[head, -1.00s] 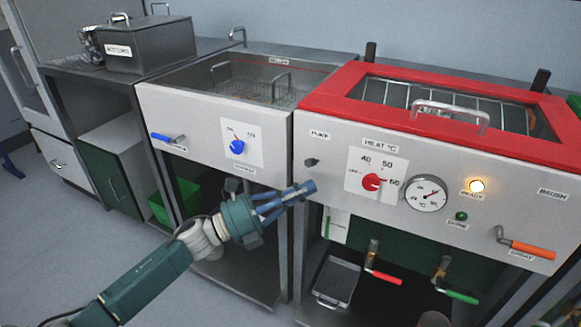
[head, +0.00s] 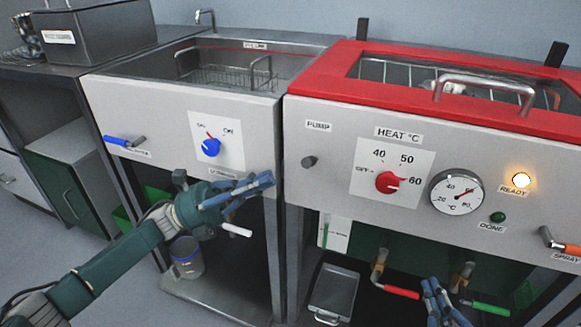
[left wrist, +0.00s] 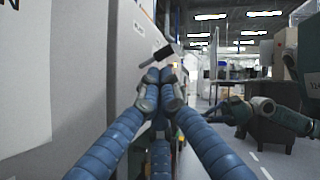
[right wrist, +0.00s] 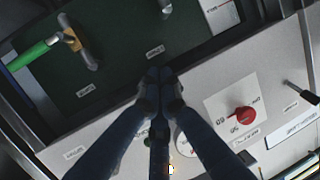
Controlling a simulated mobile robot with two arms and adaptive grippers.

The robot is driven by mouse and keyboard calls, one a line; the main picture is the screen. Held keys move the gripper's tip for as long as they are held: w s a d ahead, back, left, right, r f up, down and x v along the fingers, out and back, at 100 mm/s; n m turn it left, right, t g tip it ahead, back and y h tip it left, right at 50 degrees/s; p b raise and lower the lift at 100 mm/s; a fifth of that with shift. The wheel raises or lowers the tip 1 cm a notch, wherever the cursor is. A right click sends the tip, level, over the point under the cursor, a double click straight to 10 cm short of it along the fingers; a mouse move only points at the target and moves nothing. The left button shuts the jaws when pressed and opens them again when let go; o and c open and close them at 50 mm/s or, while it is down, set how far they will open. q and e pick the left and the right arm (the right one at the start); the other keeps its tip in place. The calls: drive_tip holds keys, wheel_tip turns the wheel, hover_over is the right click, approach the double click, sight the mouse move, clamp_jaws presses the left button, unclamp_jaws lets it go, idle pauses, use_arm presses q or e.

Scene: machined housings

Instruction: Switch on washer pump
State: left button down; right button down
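The washer with the red-framed lid (head: 325,72) has a small dark pump switch (head: 309,161) under a PUMP label (head: 318,125). I cannot tell its position. My left gripper (head: 270,181) is shut and empty, left of and slightly below the switch, with a gap between. In the left wrist view the switch (left wrist: 163,51) is just beyond the closed fingertips (left wrist: 160,75). My right gripper (head: 433,286) is low in front of the washer. Its fingertips (right wrist: 159,74) are together and empty in the right wrist view, where the switch (right wrist: 298,92) is at the right.
The washer panel has a red heat dial (head: 388,182), a gauge (head: 456,192), a lit ready lamp (head: 521,180) and an orange spray handle (head: 565,248). Red (head: 401,292) and green (head: 490,308) valve handles project below. A sink unit (head: 110,95) with a blue dial (head: 211,147) adjoins at left.

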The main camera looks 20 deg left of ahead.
sight(311, 162)
use_arm(q)
drive_tip(key=x, duration=0.6)
drive_tip(key=shift+w+d+r, duration=0.1)
drive_tip(key=shift+d+r, duration=0.1)
drive_tip(key=shift+d, duration=0.1)
use_arm(e)
drive_tip(key=shift+f, duration=0.2)
drive_tip(key=shift+d, duration=0.1)
use_arm(q)
drive_tip(key=shift+w+d+r+n+t+p, duration=0.15)
drive_tip(key=shift+r+n+t+p, duration=0.15)
drive_tip(key=shift+r+n+p, duration=0.45)
use_arm(e)
drive_tip(key=s+d+f+g+h, duration=0.1)
drive_tip(key=s+d+f+g, duration=0.1)
drive_tip(key=s+f+g, duration=0.3)
wheel_tip(311, 162, down, 4)
drive_tip(key=shift+s+d+f+g+h, duration=0.2)
drive_tip(key=shift+s+d+g+h, duration=0.15)
drive_tip(key=shift+s, duration=0.55)
use_arm(q)
drive_tip(key=shift+f, duration=0.15)
